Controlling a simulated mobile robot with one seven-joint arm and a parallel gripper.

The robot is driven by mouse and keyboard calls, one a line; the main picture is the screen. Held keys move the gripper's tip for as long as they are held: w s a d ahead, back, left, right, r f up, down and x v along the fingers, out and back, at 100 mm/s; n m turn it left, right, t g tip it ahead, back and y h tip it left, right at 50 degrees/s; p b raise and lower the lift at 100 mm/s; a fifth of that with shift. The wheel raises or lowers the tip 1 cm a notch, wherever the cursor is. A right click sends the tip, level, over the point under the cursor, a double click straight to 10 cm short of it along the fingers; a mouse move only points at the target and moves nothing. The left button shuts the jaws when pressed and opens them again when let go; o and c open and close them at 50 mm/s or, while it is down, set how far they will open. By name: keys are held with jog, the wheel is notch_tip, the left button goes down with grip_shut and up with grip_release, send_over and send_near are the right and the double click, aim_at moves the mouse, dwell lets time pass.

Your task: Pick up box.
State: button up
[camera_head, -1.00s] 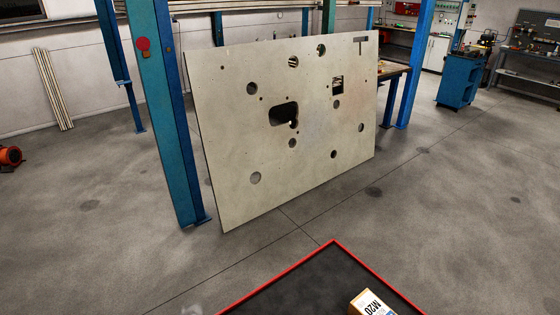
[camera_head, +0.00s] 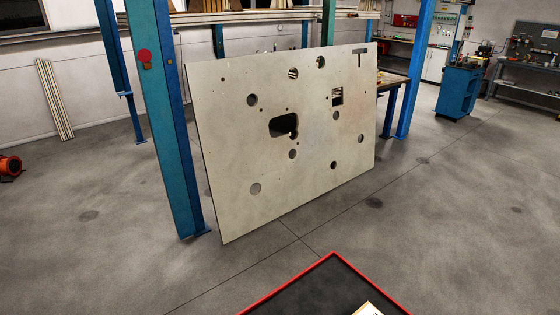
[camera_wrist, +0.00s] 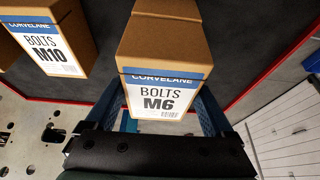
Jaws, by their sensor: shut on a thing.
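A brown cardboard box labelled "BOLTS M6" (camera_wrist: 166,48), with a blue and white label, is in the middle of the wrist view. My gripper (camera_wrist: 160,100) has its blue fingers on either side of this box and is shut on it. Whether the box is clear of the surface under it cannot be told. A similar box labelled "BOLTS M10" (camera_wrist: 48,45) stands to the left, apart from the gripper. My gripper does not show in the head view.
A dark red-edged tray top (camera_head: 330,280) is at the bottom of the head view, with a box (camera_head: 368,309) mostly cut off. A large panel with holes (camera_head: 230,140) stands beyond, by a blue post (camera_head: 163,140). Grey floor (camera_head: 450,240) is clear at right.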

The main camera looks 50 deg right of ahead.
grip_shut()
jog(key=shift+r, duration=0.1)
